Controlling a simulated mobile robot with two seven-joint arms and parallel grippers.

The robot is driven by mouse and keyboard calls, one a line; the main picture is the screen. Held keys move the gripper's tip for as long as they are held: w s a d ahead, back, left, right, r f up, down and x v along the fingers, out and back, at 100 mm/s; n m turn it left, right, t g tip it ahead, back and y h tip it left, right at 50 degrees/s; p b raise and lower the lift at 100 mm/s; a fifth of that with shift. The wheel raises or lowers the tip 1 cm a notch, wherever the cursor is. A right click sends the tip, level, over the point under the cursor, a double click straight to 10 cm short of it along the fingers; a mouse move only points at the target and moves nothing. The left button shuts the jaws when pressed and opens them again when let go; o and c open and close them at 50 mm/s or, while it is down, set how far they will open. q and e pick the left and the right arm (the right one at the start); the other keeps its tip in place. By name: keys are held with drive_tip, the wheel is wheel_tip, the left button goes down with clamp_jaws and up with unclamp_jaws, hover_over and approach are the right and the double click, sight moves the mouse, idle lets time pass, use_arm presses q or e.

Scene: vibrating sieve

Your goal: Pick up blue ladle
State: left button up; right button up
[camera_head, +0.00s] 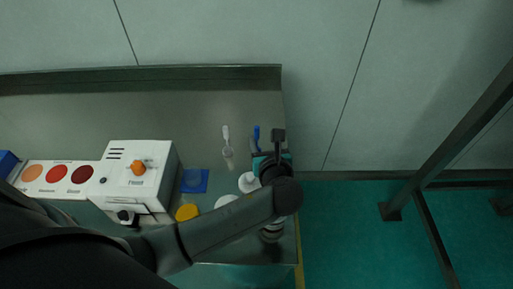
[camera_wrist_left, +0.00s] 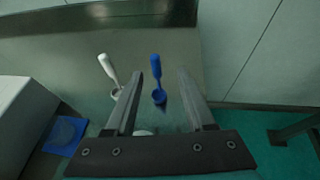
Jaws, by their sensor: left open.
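The blue ladle (camera_wrist_left: 156,72) lies on the grey table with its handle pointing away and its round bowl nearer me. In the head view only its blue handle (camera_head: 257,132) shows clearly; my gripper hides the rest. My left gripper (camera_wrist_left: 170,75) is open and above the table. In the wrist view the ladle appears between its two fingers, nearer the left one, with nothing held. In the head view the left gripper (camera_head: 268,150) is at the right end of the table. My right gripper is not in view.
A white ladle (camera_head: 226,138) lies just left of the blue one. A white machine with an orange knob (camera_head: 138,168) stands further left, beside a blue square mat (camera_head: 194,181). A yellow lid (camera_head: 187,212) and white round items lie nearer. A raised rim (camera_head: 140,78) runs along the table's back.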

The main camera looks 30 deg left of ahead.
sight(257, 132)
use_arm(q)
drive_tip(key=x, duration=0.4)
drive_tip(key=shift+w+a+f+b, duration=0.1)
drive_tip(key=shift+b, duration=0.25)
drive_tip(key=shift+w+a+f, duration=0.15)
drive_tip(key=shift+w+a, duration=0.15)
drive_tip(key=b+x, duration=0.1)
drive_tip(key=x, duration=0.2)
drive_tip(key=shift+a+f, duration=0.2)
drive_tip(key=shift+a, duration=0.15)
drive_tip(key=shift+w+a+f, duration=0.15)
drive_tip(key=shift+w+a, duration=0.1)
drive_tip(key=shift+w, duration=0.2)
drive_tip(key=shift+c, duration=0.3)
drive_tip(key=c, duration=0.6)
clamp_jaws()
